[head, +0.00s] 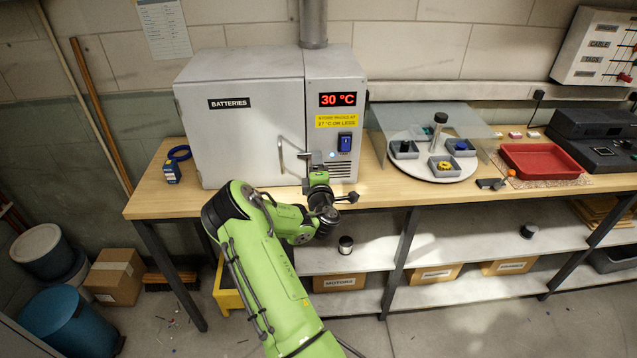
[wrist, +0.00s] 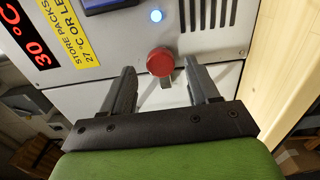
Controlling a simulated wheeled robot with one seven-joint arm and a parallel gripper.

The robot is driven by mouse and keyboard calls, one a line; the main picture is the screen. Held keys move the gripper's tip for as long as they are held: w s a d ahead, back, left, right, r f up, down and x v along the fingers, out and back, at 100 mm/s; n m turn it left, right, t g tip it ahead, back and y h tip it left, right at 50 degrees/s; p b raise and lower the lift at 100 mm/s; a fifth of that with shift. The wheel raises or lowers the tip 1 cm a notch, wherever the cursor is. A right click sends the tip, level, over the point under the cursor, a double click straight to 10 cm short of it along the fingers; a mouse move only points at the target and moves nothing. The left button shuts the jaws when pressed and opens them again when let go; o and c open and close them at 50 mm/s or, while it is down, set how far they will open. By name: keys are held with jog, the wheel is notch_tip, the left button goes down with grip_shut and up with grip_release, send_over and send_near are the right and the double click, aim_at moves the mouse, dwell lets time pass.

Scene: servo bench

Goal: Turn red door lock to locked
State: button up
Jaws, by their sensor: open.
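The red door lock is a round red knob (wrist: 160,62) on the grey front of the battery cabinet (head: 215,135). A short grey tab (wrist: 166,82) shows just below it in the wrist view. My gripper (wrist: 160,70) is open, with one finger on each side of the knob and visible gaps to both. I cannot tell whether the fingertips reach the panel. In the head view my gripper (head: 311,163) is at the lower part of the cabinet's front, near the door edge, and it hides the knob. The cabinet door looks closed.
A vertical door handle (head: 283,156) stands just left of my gripper. A blue switch (head: 345,142) and a lit blue light (head: 333,155) sit to its right.

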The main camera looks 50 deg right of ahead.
jog(key=b+v, duration=0.9)
jog(key=v, duration=0.5)
jog(key=shift+s+a, duration=0.15)
jog(key=shift+a, duration=0.05)
jog(key=shift+f, duration=0.1)
